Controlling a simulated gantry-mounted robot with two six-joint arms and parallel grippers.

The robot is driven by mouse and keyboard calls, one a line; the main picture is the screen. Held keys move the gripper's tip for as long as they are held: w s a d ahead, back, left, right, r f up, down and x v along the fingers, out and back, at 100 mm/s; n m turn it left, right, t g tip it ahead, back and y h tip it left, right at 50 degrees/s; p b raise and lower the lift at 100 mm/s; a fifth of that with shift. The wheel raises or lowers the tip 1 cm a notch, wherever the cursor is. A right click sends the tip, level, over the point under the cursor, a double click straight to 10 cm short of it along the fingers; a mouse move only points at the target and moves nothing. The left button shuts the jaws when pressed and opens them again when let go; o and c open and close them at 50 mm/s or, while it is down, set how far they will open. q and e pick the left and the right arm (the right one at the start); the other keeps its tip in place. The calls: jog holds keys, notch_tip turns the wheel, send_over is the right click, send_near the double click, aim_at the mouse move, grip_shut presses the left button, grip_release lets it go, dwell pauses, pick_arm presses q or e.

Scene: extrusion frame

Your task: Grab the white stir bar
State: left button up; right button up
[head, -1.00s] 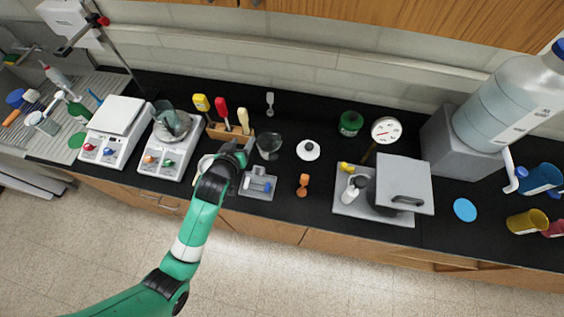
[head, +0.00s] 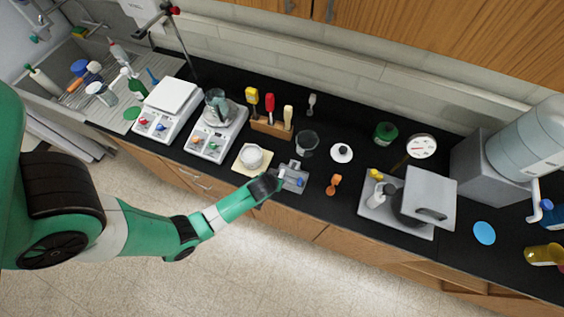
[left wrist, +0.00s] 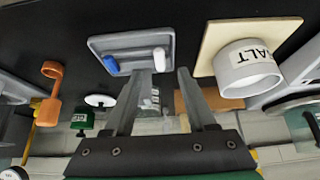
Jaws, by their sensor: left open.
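The white stir bar (left wrist: 159,56) lies in a shallow grey tray (left wrist: 100,43), near the tray's edge closest to my fingers in the left wrist view. A blue stir bar (left wrist: 111,65) lies beside it in the same tray. In the head view the tray (head: 291,187) sits near the counter's front edge, with the blue bar (head: 299,183) at its right. My left gripper (left wrist: 166,72) is open and empty, its fingertips close to the white bar, one finger partly over the tray's edge. In the head view the gripper (head: 279,178) is at the tray's left side. My right gripper is not in view.
A white bowl labelled SALT (left wrist: 249,75) stands on a cream pad (left wrist: 215,42) beside the tray. An orange spoon-like item (head: 333,184) lies right of the tray. Behind are a glass beaker (head: 306,144) and a wooden rack (head: 271,128) with coloured-handled tools.

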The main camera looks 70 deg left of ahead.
aim_at(281, 175)
pick_arm(q)
jog(key=b+x, duration=0.3)
jog(key=x, duration=0.2)
jog(key=shift+s+f+b, duration=0.1)
jog(key=shift+f+b, duration=0.05)
jog(key=shift+b, duration=0.2)
grip_shut()
